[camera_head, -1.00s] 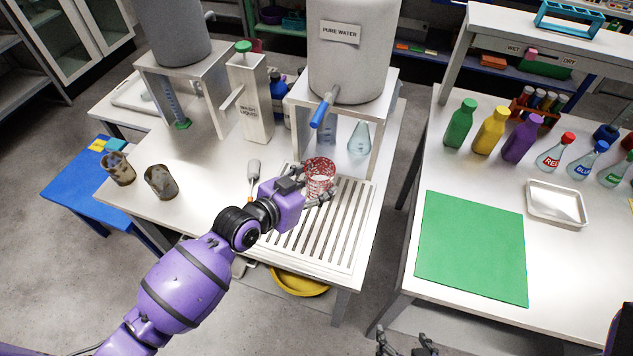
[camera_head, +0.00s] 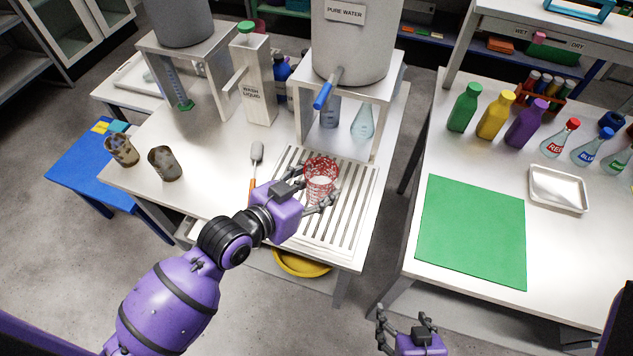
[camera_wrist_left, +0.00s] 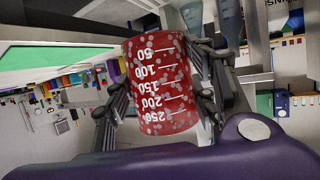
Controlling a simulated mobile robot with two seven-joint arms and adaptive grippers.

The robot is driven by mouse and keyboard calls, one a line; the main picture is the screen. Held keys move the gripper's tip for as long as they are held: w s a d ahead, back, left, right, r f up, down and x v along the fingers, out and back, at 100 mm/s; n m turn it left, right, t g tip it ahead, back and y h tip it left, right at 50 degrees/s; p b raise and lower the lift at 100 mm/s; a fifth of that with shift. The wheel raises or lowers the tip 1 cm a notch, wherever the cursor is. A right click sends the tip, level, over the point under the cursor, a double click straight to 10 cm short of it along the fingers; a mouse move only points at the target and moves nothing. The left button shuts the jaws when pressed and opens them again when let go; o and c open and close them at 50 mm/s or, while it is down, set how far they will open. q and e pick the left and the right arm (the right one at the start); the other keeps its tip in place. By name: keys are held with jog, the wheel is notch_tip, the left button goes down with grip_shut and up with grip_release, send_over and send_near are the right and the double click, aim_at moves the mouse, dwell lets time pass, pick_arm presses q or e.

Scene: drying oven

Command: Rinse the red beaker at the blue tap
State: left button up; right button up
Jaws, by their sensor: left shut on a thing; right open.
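The red beaker (camera_head: 320,181) is speckled with pale spots. My left gripper (camera_head: 318,196) is shut on it and holds it over the slatted drain rack, below and in front of the blue tap. In the left wrist view the beaker (camera_wrist_left: 160,85) sits between the two fingers, its white volume marks facing the camera. The blue tap (camera_head: 324,95) sticks out from the grey tank labelled PURE WATER (camera_head: 352,45). No water stream shows. My right gripper (camera_head: 400,335) is open and empty at the bottom edge, over the floor.
The drain rack (camera_head: 345,235) lies under the beaker. A WASH LIQUID dispenser (camera_head: 252,85), a brush (camera_head: 255,165) and two dirty beakers (camera_head: 165,163) stand or lie to the left. The right table holds a green mat (camera_head: 470,230), bottles and a white tray (camera_head: 558,190).

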aim_at(330, 168)
pick_arm(q)
notch_tip(330, 168, up, 3)
jog(key=shift+f+p, duration=0.1)
jog(key=shift+p, duration=0.7)
jog(key=shift+r+p, duration=0.55)
jog(key=shift+r, duration=0.2)
jog(key=shift+s+f, duration=0.1)
jog(key=shift+f, duration=0.05)
pick_arm(e)
jog(key=w+r+t, duration=0.1)
jog(key=w+r, duration=0.3)
jog(key=r, duration=0.1)
jog(key=shift+w+d, duration=0.15)
jog(key=shift+d, duration=0.05)
jog(key=shift+r, duration=0.1)
